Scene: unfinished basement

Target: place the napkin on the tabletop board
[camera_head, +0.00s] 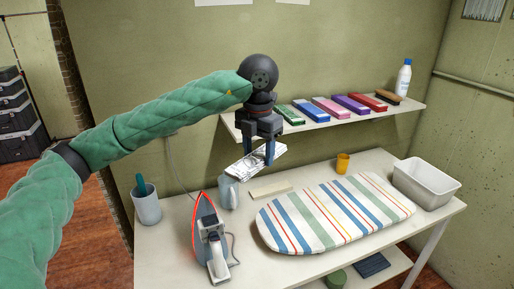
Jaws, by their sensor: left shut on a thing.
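The napkin (262,161), white with a grey print, is between the fingers of my left gripper (258,152). The gripper points down, is shut on the napkin and holds it above the back of the table. The tabletop board (334,213) is a padded ironing board with coloured stripes. It lies flat on the table to the right of and in front of the napkin, and its top is bare. My right gripper is not in view.
A mug (229,193) stands below the napkin. An iron (211,240) with a cord is left of the board, and a cup (146,205) is at the table's left. A yellow cup (342,163) and grey bin (425,184) border the board. A wall shelf (330,121) holds several coloured boxes.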

